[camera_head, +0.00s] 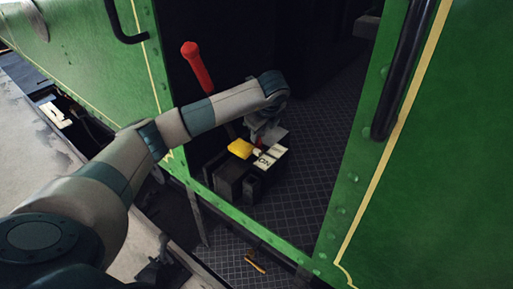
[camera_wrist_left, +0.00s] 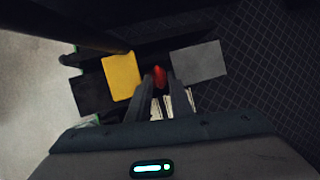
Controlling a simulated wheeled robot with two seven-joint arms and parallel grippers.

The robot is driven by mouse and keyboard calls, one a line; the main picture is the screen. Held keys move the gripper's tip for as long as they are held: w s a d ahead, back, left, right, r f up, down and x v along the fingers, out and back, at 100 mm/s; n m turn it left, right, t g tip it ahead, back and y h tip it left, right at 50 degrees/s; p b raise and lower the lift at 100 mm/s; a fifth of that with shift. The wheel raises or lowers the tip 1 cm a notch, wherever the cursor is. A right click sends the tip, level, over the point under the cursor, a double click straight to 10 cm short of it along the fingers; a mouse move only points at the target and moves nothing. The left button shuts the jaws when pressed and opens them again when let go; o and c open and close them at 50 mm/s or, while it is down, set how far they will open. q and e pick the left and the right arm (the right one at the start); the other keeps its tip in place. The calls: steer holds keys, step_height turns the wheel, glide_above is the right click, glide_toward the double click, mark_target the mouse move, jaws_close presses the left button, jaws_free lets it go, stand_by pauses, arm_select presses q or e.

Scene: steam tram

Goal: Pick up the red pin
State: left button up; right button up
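The red pin (camera_wrist_left: 159,77) shows in the left wrist view as a small red shape between the fingertips of my left gripper (camera_wrist_left: 160,88). The fingers stand apart on either side of it; whether they touch it is hard to tell. In the head view my left gripper (camera_head: 266,138) points down over a small dark box-like unit (camera_head: 232,180) inside the cab doorway, and the pin cannot be made out there. My right gripper is not in view.
A yellow block (camera_head: 240,148) and a grey plate (camera_wrist_left: 200,60) flank the gripper. White lettered pieces (camera_head: 270,156) lie beside it. A red-handled lever (camera_head: 197,65) rises behind my arm.

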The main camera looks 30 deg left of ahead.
arm_select(q)
steer(key=shift+a+f, duration=0.1)
steer(key=shift+f, duration=0.15)
steer(key=shift+r, duration=0.1)
jaws_close()
steer(key=shift+r, duration=0.15)
